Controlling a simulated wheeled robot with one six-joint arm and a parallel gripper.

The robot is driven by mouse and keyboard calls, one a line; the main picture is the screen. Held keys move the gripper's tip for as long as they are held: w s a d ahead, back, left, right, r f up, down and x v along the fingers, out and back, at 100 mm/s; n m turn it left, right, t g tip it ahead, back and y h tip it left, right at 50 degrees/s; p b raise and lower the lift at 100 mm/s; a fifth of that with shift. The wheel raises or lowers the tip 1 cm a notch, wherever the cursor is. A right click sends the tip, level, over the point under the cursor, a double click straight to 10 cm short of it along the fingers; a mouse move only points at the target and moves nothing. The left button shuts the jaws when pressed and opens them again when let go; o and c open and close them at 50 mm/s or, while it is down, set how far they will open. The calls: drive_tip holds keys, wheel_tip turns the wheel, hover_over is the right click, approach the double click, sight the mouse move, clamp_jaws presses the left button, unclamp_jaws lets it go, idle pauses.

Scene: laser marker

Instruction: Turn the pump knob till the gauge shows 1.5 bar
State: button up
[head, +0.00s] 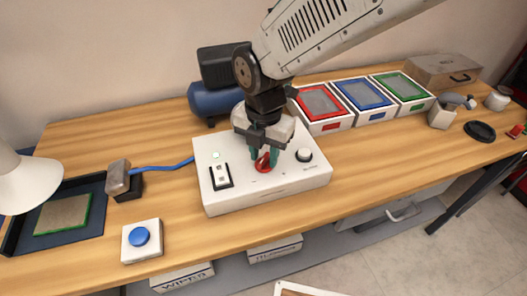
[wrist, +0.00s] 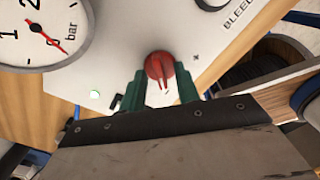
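The red pump knob (head: 263,165) sits on the white pump box (head: 295,180), partly hidden by my gripper in the head view. In the wrist view the knob (wrist: 160,66) lies between the two green fingertips of my gripper (wrist: 160,76), with a narrow gap on each side. My gripper (head: 264,157) is open around the knob. The round gauge (wrist: 40,30) is cut off at the upper left of the wrist view. It shows 1, 2 and "bar". Its red needle points to the lower right, near "bar", away from the 1 and 2.
A blue button (head: 139,237) stands front left. Red, blue and green trays (head: 331,126) line the back. Wood in front of the box is clear.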

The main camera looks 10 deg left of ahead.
clamp_jaws()
drive_tip(key=shift+m, duration=0.3)
